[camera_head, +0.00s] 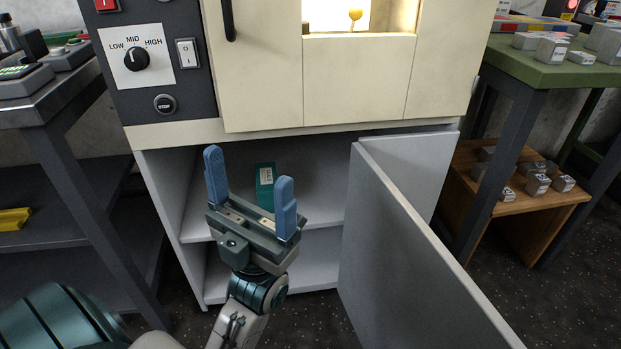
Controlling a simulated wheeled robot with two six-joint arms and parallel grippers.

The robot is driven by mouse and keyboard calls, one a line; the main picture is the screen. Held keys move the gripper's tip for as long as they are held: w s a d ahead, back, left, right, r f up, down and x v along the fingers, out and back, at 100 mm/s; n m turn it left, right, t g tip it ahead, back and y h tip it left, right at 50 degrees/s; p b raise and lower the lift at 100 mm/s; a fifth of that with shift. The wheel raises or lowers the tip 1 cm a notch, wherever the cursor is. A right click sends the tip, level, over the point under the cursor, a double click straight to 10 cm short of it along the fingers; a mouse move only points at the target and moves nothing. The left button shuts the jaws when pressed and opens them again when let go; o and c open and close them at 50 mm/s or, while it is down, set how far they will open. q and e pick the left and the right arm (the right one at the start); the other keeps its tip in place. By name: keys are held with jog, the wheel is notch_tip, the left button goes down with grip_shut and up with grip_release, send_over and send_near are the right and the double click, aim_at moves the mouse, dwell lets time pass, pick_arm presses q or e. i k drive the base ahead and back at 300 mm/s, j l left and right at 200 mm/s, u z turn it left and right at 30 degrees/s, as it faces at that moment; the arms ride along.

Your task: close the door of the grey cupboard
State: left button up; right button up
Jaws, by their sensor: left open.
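The grey cupboard (162,190) stands below a cream machine, with its front open. Its grey door (405,265) is hinged on the right side and swings out toward me, standing well open. Inside, a teal box with a white label (264,174) stands on the shelf, partly hidden behind my gripper. My left gripper (249,184) is open and empty, its two blue fingers pointing up in front of the cupboard opening. It is to the left of the door and apart from it. My right gripper is not in the picture.
The cream machine (356,80) has a control panel with a knob (136,59) and a black handle (229,20). A metal table (60,100) stands at left. A green table (555,72) and a wooden shelf (530,207) with grey blocks stand at right.

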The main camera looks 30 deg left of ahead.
aim_at(398, 286)
jog(key=k+j, duration=0.25)
jog(key=j, duration=0.15)
jog(key=k+j+u, duration=0.15)
jog(key=u, duration=0.7)
jog(key=i, duration=0.45)
